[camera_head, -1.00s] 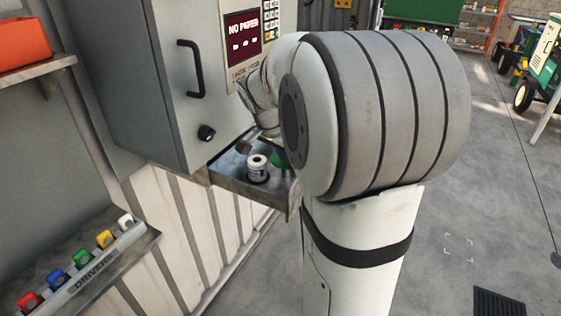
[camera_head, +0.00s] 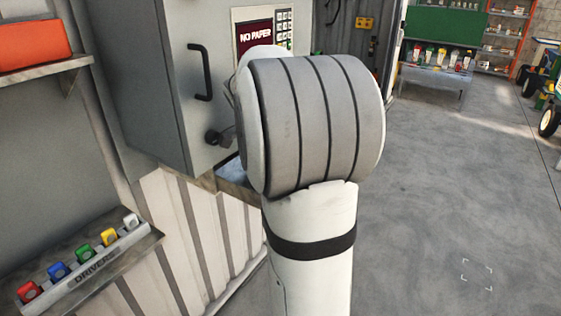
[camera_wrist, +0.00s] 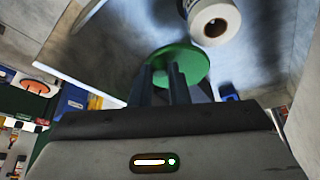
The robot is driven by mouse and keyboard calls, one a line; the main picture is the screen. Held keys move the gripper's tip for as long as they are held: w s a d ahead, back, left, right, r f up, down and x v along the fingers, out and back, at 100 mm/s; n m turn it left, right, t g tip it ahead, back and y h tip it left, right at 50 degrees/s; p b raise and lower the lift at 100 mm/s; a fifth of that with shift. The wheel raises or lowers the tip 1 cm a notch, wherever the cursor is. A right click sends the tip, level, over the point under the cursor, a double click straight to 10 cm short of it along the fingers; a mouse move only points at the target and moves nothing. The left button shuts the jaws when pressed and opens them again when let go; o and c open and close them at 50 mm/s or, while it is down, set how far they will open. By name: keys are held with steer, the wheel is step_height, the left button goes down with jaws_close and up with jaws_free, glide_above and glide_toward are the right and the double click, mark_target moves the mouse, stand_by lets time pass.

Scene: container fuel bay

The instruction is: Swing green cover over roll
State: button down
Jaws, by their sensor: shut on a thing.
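The green cover (camera_wrist: 190,57) is a round flat disc in the wrist view. My gripper (camera_wrist: 160,72) is shut on its near edge, with the two dark fingers close together. The white paper roll (camera_wrist: 213,22) shows at the top of the wrist view, beyond the cover. The cover lies beside the roll in that picture and does not hide its top. The metal tray (camera_wrist: 120,60) lies around them; its edge shows in the head view (camera_head: 236,188). My arm hides the roll, the cover and my gripper in the head view.
A grey cabinet (camera_head: 160,90) with a black handle (camera_head: 203,72) and a "NO PAPER" screen (camera_head: 255,36) stands behind my arm. A shelf of coloured drivers (camera_head: 90,258) is at lower left, an orange box (camera_head: 30,43) above.

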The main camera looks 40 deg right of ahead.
steer(key=c, duration=1.4)
jaws_free()
steer(key=shift+s, duration=0.1)
step_height(320, 180, up, 10)
steer(key=shift+c, duration=0.4)
